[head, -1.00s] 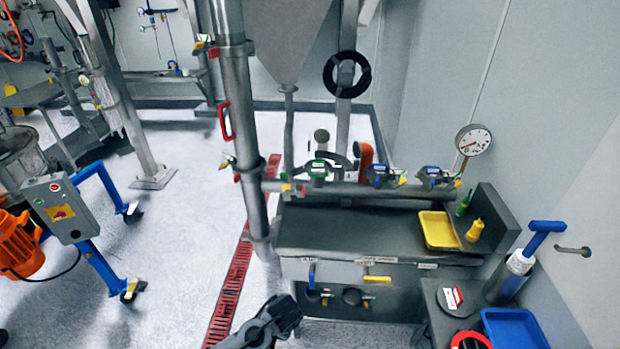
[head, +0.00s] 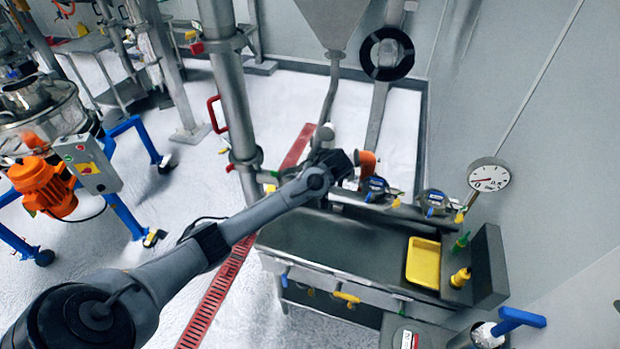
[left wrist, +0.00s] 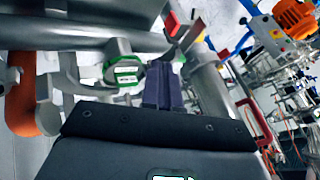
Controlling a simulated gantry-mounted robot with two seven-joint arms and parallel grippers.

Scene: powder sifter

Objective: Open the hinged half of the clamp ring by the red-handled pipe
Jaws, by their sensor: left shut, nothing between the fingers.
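The steel vertical pipe (head: 233,95) with the red handle (head: 216,114) stands left of the bench in the head view. An upper clamp ring (head: 228,42) and a lower clamp ring (head: 246,161) circle it. Whether either ring's hinged half is open is too small to tell. My left gripper (head: 338,163) is right of the pipe, above the bench's back edge; its fingers are hidden there. In the left wrist view its fingers (left wrist: 164,84) are shut and empty, beside a steel pipe (left wrist: 211,92) and below a red tab (left wrist: 172,22). My right gripper is not in view.
A horizontal pipe with blue-faced valves (head: 374,188) and an orange part (head: 367,163) runs behind the bench. The bench holds a yellow tray (head: 423,262). A black handwheel (head: 387,54) is behind. An orange motor (head: 42,186) stands left, with open floor between.

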